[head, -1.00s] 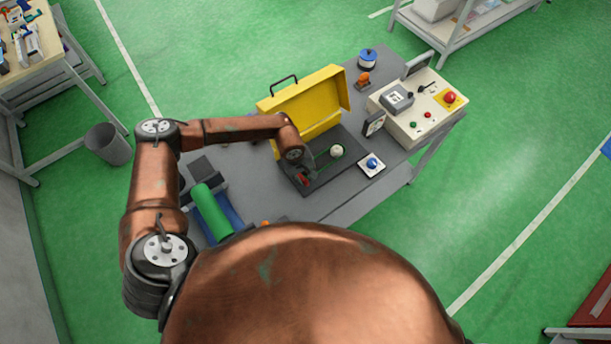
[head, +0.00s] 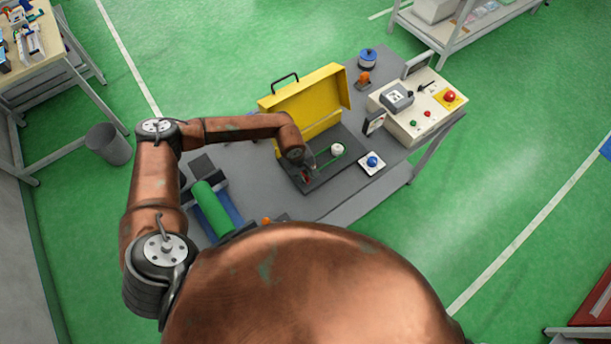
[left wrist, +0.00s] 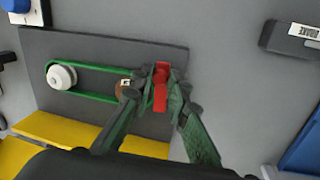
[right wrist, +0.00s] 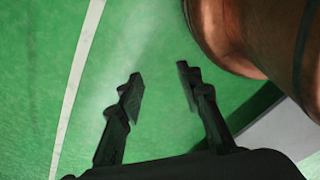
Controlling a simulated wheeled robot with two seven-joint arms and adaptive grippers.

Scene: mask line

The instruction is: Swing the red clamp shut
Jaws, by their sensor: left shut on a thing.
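The red clamp (left wrist: 160,92) is a small upright-looking lever on a dark grey plate (left wrist: 105,45) in the left wrist view. In the head view a bit of the red clamp (head: 306,177) shows below my left wrist. My left gripper (left wrist: 162,76) is shut on the red clamp, with one finger on each side of it. A green belt (left wrist: 95,66) runs from a white pulley (left wrist: 62,76) to a brown pulley (left wrist: 125,90) beside the left finger. My right gripper (right wrist: 160,78) is open and empty above the green floor.
A yellow box lid (head: 306,103) stands open behind the plate. A blue button box (head: 372,164) and a control panel (head: 420,108) are to the right. A green roller (head: 212,208) lies to the left. The grey table (head: 345,200) is bare at its front edge.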

